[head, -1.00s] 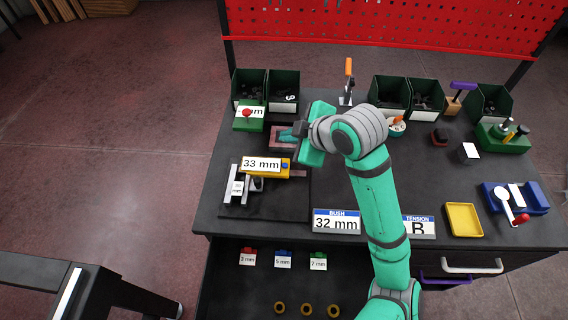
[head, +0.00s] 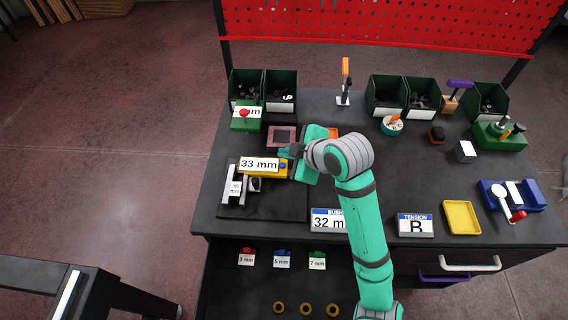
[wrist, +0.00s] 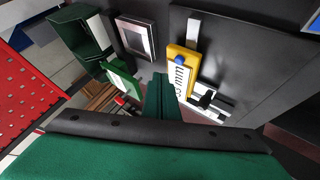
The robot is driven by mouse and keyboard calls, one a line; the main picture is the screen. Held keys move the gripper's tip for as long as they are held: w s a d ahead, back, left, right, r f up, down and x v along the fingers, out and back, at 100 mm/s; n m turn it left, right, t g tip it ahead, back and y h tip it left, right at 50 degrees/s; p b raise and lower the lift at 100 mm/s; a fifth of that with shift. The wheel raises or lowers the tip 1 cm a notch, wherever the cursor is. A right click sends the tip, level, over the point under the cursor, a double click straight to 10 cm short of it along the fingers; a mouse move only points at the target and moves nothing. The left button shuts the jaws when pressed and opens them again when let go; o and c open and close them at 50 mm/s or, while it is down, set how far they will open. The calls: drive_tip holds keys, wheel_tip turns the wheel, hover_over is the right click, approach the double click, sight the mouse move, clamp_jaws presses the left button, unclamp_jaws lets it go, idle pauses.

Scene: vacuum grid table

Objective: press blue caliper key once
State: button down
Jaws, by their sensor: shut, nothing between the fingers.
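The yellow caliper body (head: 249,172) with a "33 mm" display lies on the dark board at the left of the table. Its small round blue key (head: 282,166) is at the body's right end. The caliper (wrist: 190,58) and blue key (wrist: 179,60) also show in the wrist view, up and right of the fingertips. My gripper (head: 286,153) is shut and empty, close above and behind the blue key in the head view. Its shut fingers (wrist: 163,88) show in the wrist view, apart from the key as far as I can tell.
A square frame (head: 272,136) lies behind the caliper. A green block with a red knob (head: 245,117) stands at back left. The "BUSH 32 mm" sign (head: 326,217) is at the front, partly behind my arm. Green bins (head: 281,98) line the back.

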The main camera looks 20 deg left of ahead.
drive_tip(key=shift+f, duration=0.95)
drive_tip(key=shift+f, duration=0.15)
idle(1.3)
drive_tip(key=shift+f, duration=0.25)
drive_tip(key=shift+f, duration=0.45)
idle(0.9)
drive_tip(key=shift+r, duration=0.85)
drive_tip(key=shift+r, duration=2.5)
